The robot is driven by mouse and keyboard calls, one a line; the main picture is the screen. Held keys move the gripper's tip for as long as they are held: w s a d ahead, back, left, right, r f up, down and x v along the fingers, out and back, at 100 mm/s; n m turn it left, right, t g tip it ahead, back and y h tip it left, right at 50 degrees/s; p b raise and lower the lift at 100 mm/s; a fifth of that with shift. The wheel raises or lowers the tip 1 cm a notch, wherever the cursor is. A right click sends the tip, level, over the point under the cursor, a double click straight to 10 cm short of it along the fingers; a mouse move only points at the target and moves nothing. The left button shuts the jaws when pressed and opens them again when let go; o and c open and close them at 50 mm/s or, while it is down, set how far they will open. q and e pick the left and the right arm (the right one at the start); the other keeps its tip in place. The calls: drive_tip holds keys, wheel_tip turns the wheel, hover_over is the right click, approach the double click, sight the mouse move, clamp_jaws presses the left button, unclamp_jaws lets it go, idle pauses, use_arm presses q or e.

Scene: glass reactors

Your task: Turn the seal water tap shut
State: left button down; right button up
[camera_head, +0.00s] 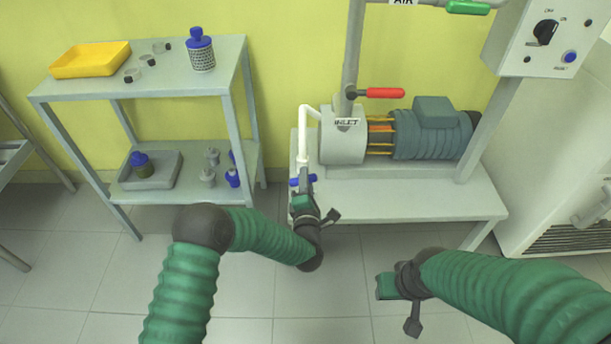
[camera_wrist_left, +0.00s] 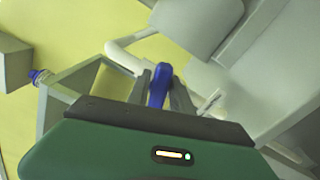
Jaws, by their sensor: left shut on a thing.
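The seal water tap has a blue handle (camera_head: 302,181) on a white pipe (camera_head: 303,140) that comes down at the left of the pump. My left gripper (camera_head: 304,190) is at the tap and shut on the blue handle. In the left wrist view the blue handle (camera_wrist_left: 158,86) stands between the two grey fingers (camera_wrist_left: 160,92). The fingers hide part of the handle, so its exact angle is hard to tell. My right gripper (camera_head: 388,287) is low in front of the pump bench, away from everything; its fingers are too unclear to judge.
The pump (camera_head: 345,140) with its green motor (camera_head: 432,135) stands on a grey bench (camera_head: 430,205). A red-handled valve (camera_head: 380,93) is above it, and a green-handled one (camera_head: 467,7) higher. A control box (camera_head: 545,40) is at right. A shelf (camera_head: 150,88) with bottles stands left.

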use_arm(q)
drive_tip(key=shift+s+d+f+m+p, duration=0.1)
drive_tip(key=shift+f+m+p, duration=0.15)
drive_tip(key=shift+m, duration=0.7)
drive_tip(key=shift+d+f+m+p, duration=0.1)
drive_tip(key=shift+m+p, duration=0.25)
drive_tip(key=shift+m, duration=0.6)
drive_tip(key=c, duration=1.3)
unclamp_jaws()
drive_tip(key=shift+f, duration=0.1)
drive_tip(key=shift+s+r+p, duration=0.2)
drive_tip(key=shift+s+p, duration=0.1)
drive_tip(key=s+p, duration=0.5)
drive_tip(key=s, duration=1.1)
drive_tip(key=shift+f, duration=0.15)
